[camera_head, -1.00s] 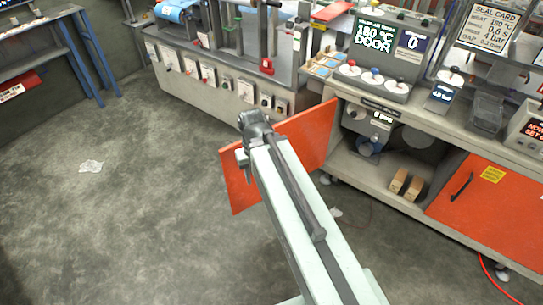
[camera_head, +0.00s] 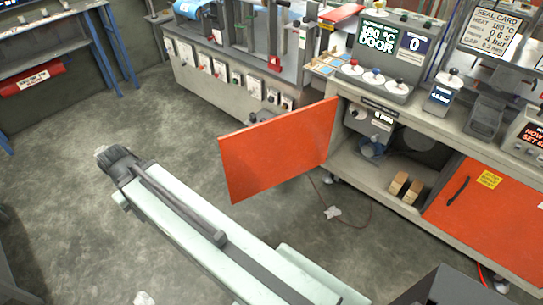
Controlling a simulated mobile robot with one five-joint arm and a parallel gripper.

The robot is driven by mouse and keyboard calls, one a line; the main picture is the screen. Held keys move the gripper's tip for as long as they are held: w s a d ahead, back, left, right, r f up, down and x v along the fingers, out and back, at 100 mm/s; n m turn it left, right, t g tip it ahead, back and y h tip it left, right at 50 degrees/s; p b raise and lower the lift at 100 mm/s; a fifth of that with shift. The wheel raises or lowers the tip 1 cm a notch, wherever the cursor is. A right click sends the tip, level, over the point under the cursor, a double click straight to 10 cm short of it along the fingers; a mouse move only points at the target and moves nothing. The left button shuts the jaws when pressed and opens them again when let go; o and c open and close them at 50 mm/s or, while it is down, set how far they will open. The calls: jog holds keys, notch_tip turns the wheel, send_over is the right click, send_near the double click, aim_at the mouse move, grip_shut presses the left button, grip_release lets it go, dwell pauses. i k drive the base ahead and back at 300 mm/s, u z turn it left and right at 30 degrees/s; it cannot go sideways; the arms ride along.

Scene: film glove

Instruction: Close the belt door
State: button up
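The belt door, an orange panel (camera_head: 280,150), stands swung open from the bench's left cabinet. It is hinged at its right edge near the cabinet opening, and its free left edge points out over the floor. Behind it, the open compartment (camera_head: 345,170) shows a motor-like unit, a grey disc and two wooden blocks. My gripper (camera_head: 112,165) is at the end of my pale arm, left of the door and apart from it, over bare floor. Its fingers are small and seen from behind, so whether they are open or shut is unclear. Nothing shows held in it.
A second orange door (camera_head: 488,210) with a dark handle is shut at the right. A screen (camera_head: 378,38) on the bench reads "180 °C DOOR". Crumpled scraps (camera_head: 332,213) lie on the floor, with a thin cable beside them. The floor at left is clear.

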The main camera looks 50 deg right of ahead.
aim_at(258, 158)
jog(key=u, duration=0.1)
jog(key=i, duration=3.65)
jog(key=z, duration=4.25)
jog(key=i, duration=1.05)
jog(key=z, duration=0.05)
jog(key=k, duration=0.25)
jog(key=u, duration=0.05)
